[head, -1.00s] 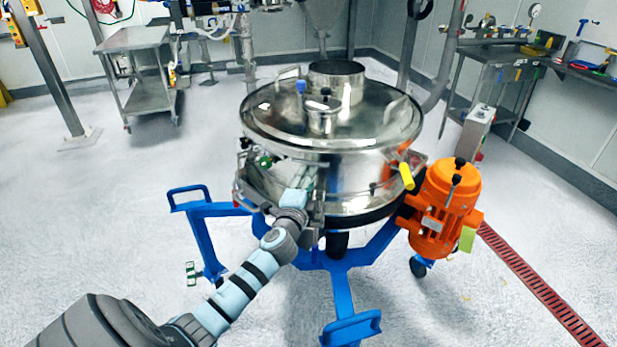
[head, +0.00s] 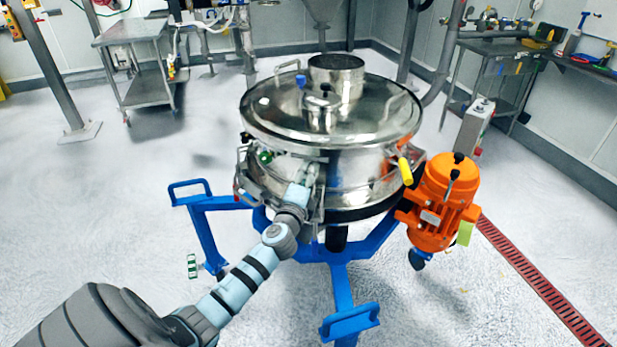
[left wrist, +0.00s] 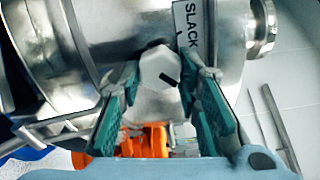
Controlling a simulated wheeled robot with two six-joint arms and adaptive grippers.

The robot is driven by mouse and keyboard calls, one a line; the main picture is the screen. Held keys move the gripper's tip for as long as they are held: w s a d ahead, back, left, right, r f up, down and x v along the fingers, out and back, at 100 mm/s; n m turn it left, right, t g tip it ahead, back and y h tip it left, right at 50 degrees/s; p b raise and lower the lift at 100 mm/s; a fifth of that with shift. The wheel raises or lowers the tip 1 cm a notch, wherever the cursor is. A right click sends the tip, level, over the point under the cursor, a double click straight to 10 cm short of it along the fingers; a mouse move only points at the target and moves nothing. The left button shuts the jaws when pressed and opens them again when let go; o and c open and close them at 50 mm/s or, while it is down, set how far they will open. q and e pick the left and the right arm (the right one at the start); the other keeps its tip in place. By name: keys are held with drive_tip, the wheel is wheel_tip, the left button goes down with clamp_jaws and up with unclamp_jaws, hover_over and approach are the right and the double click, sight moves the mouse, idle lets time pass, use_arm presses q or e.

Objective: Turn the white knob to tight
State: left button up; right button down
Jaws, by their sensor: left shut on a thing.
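The white knob (left wrist: 158,66) has a six-sided face with a black mark near its lower right edge. It shows in the left wrist view beside a white label reading SLACK (left wrist: 188,28). My left gripper (left wrist: 160,78) has its green-padded fingers on both sides of the knob and is shut on it. In the head view my left gripper (head: 309,174) is at the front side of the steel sifter (head: 290,155), where the knob is too small to make out. My right gripper is not in view.
An orange motor (head: 443,200) is fixed to the sifter's right side, near a yellow handle (head: 405,170). A blue frame (head: 345,300) carries the sifter. Metal tables stand at the back left (head: 130,32) and back right (head: 500,46).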

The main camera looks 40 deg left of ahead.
use_arm(q)
drive_tip(key=o, duration=1.1)
drive_tip(key=shift+a, duration=0.1)
drive_tip(key=shift+o, duration=0.2)
drive_tip(key=v, duration=1.2)
drive_tip(key=shift+w, duration=0.1)
